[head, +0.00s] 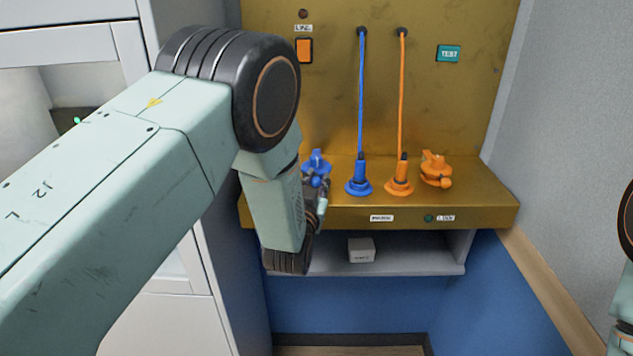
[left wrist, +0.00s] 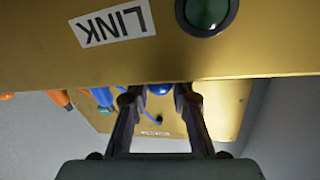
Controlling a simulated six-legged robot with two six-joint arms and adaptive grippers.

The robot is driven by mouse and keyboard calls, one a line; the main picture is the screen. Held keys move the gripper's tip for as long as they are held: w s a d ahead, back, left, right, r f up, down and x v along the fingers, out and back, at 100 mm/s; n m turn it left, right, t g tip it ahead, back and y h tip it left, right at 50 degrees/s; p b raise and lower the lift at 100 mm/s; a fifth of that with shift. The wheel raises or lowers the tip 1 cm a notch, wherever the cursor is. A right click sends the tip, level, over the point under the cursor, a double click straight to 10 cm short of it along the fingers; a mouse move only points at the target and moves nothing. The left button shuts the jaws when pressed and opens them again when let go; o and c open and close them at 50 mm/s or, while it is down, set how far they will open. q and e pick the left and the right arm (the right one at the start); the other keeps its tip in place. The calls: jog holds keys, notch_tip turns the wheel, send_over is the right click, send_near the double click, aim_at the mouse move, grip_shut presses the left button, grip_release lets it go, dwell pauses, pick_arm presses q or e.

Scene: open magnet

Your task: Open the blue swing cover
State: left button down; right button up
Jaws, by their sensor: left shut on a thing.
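The blue swing cover (head: 317,163) is at the left end of the brass ledge in the head view, partly hidden behind my left arm and gripper. My left gripper (head: 319,198) is at its front side. In the left wrist view, the fingers of my left gripper (left wrist: 160,94) are closed around a round blue knob of the cover (left wrist: 160,89). How far the cover is swung cannot be told. My right gripper is not in view.
A blue plug (head: 358,178) and an orange plug (head: 399,178) with cords stand right of the cover. An orange cover (head: 436,168) sits farther right. A grey wall (head: 560,120) bounds the right.

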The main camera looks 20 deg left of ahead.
pick_arm(q)
jog(key=shift+f, duration=0.15)
jog(key=shift+s+a+m+h+b, duration=0.2)
jog(key=shift+a+m+h, duration=0.3)
jog(key=shift+a+h, duration=0.3)
jog(key=shift+s+a+m+h+b, duration=0.15)
jog(key=shift+a+m+h, duration=0.35)
jog(key=shift+a+h, duration=0.25)
jog(key=shift+a+m+h, duration=0.3)
jog(key=shift+m+h, duration=0.2)
jog(key=shift+h, duration=0.35)
jog(key=c, duration=1.2)
grip_release()
jog(key=shift+o, duration=0.2)
jog(key=shift+s, duration=0.1)
jog(key=s+a, duration=0.2)
jog(key=s, duration=0.9)
jog(key=shift+s, duration=0.35)
